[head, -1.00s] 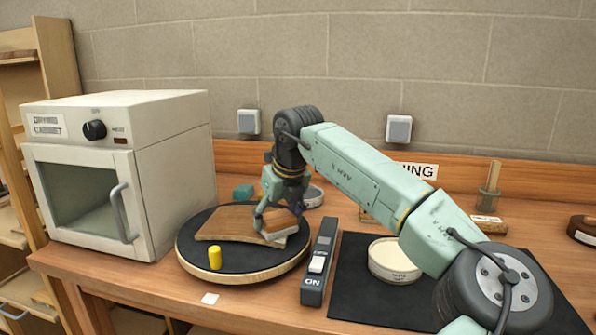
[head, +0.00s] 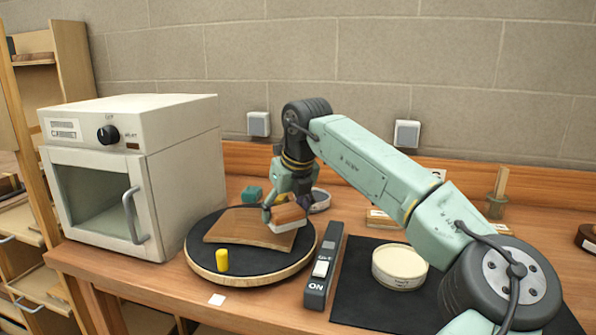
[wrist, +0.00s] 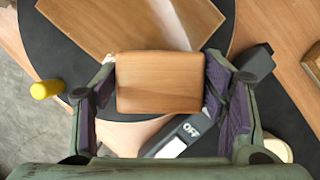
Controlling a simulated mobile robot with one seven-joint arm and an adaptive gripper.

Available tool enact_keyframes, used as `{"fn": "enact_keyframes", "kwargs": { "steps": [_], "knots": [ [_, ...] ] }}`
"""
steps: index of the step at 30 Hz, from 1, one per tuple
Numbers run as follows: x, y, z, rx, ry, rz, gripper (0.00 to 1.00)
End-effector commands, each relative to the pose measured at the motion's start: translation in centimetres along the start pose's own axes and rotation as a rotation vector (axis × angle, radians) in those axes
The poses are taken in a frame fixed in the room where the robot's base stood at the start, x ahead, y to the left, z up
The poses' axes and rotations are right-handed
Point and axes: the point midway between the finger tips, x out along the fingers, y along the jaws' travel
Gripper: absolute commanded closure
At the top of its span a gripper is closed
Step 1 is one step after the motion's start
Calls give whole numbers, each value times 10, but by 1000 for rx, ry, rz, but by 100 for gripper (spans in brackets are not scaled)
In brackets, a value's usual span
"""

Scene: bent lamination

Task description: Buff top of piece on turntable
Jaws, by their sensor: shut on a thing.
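The piece is a brown wooden board (head: 238,228) lying on the black-topped round turntable (head: 207,273). In the wrist view the piece (wrist: 110,22) shows at the top left. My gripper (head: 285,207) is shut on a block with a wooden top and pale underside (head: 288,217), near the piece's right end. In the wrist view the block (wrist: 160,82) sits level between both fingers of my gripper (wrist: 160,85). I cannot tell whether its underside touches the piece.
A yellow peg (head: 222,261) stands at the turntable's front. An ON/OFF switch box (head: 321,268) is just right of the turntable. A round tin (head: 400,268) sits on a black mat (head: 365,306). The drying cabinet (head: 180,190) stands at left.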

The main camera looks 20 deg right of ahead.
Motion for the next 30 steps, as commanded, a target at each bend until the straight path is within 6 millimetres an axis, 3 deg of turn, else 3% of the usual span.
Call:
{"fn": "enact_keyframes", "kwargs": {
  "steps": [15,30],
  "knots": [
    [-43,16,23,-14,-1,5,56],
    [-46,18,24,-15,-1,6,56]
  ]
}}
